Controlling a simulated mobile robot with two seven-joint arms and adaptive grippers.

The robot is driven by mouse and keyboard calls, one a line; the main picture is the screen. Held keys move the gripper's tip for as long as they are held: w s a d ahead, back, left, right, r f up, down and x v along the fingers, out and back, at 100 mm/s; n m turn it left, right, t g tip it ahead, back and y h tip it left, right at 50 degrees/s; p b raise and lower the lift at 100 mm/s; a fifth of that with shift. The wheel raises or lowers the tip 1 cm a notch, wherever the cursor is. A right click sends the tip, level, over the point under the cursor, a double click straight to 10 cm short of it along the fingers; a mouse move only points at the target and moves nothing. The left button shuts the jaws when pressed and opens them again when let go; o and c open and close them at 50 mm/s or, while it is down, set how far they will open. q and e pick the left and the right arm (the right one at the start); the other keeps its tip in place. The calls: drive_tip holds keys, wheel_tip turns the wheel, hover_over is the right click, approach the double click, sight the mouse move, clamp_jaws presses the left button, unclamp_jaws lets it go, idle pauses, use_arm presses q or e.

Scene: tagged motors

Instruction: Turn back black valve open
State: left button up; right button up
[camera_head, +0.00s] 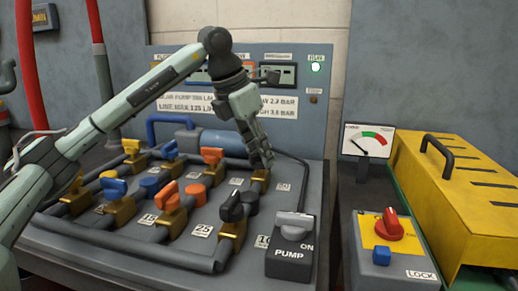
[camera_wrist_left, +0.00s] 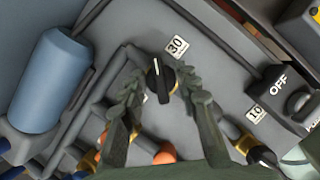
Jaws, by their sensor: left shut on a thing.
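The back black valve (camera_wrist_left: 158,81) shows in the left wrist view as a black knob with a white line on its top, beside a "30" label (camera_wrist_left: 177,46). Its white line runs nearly along the picture's upright. My left gripper (camera_wrist_left: 160,84) has its two fingers on either side of this knob and is shut on it. In the head view my left gripper (camera_head: 262,163) reaches down onto the back right valve, whose brass body (camera_head: 259,180) shows below the fingertips. The gripper hides most of the knob there. My right gripper is not in view.
A front black valve (camera_head: 232,208) stands nearer, with orange, blue and yellow valves to the left. A pump switch box (camera_head: 291,262) is at the front right. A gauge (camera_head: 368,141), a red knob (camera_head: 389,226) and a yellow box (camera_head: 455,200) stand further right.

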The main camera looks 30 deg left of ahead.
use_arm(q)
drive_tip(key=n+y, duration=0.1)
drive_tip(key=n, duration=0.3)
drive_tip(key=shift+d+y+p, duration=0.1)
drive_tip(key=shift+y+p, duration=0.2)
drive_tip(key=shift+y, duration=0.1)
drive_tip(key=shift+n+y, duration=0.6)
drive_tip(key=shift+n, duration=1.3)
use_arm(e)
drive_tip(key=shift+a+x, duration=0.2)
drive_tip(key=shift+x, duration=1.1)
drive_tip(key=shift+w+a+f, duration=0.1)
use_arm(q)
drive_tip(key=o, duration=1.2)
drive_tip(key=v, duration=1.2)
drive_tip(key=shift+d, duration=0.1)
